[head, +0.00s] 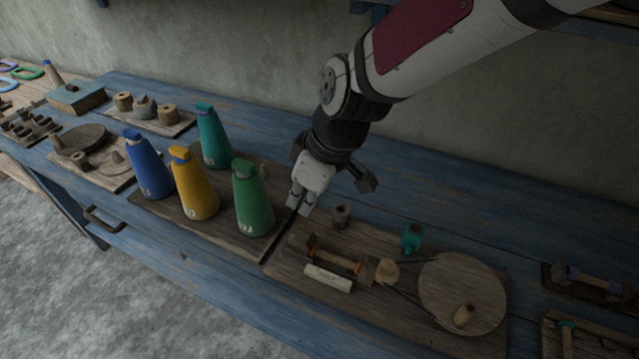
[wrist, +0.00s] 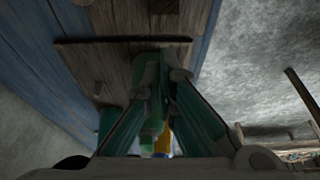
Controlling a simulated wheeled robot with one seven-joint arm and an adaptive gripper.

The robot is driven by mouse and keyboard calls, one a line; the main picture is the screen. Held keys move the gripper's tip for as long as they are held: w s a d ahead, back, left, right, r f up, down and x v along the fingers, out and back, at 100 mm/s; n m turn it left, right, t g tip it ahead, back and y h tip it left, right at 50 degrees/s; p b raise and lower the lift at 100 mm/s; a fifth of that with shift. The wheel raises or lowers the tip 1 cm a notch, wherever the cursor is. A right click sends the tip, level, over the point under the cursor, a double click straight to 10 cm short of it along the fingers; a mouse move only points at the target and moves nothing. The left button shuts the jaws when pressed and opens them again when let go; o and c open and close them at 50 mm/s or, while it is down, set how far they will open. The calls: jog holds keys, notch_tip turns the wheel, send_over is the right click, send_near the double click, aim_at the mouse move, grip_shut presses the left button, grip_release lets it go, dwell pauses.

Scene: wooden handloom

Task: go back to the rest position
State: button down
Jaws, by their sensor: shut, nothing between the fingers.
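My gripper (head: 299,206) points down over the blue workbench, its fingers together and empty. In the head view its tips are just right of the front green cone (head: 252,202), close to the gap between two wooden boards. In the wrist view the fingertips (wrist: 166,72) meet, with green (wrist: 152,122) and yellow (wrist: 162,143) cone surfaces showing behind and between the fingers. I cannot tell whether the fingers touch the green cone. My arm reaches in from the upper right of the head view.
A blue cone (head: 148,168), a yellow cone (head: 195,187) and a teal cone (head: 213,140) stand on the left board. The bench (head: 450,190) behind the right board is clear.

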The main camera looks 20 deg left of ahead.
jog(key=shift+d+r, duration=0.1)
jog(key=shift+r, duration=0.55)
jog(key=shift+w, duration=0.1)
jog(key=s+d+r+m+t+h+p, duration=0.15)
jog(key=d+r+m, duration=0.3)
jog(key=d, duration=0.55)
jog(key=s+d+r+m+t+h+p, duration=0.1)
jog(key=s+d+r+m, duration=0.2)
jog(key=d+r, duration=0.5)
jog(key=s+d+r+m+t+h+p, duration=0.15)
jog(key=d+r+m, duration=0.25)
jog(key=d, duration=0.7)
jog(key=s+d+r+m, duration=0.1)
jog(key=s+d+m, duration=0.4)
jog(key=s+d, duration=0.3)
jog(key=shift+s+m+p, duration=0.3)
jog(key=shift+m+p, duration=0.05)
jog(key=shift+p, duration=0.1)
jog(key=shift+d+r, duration=0.1)
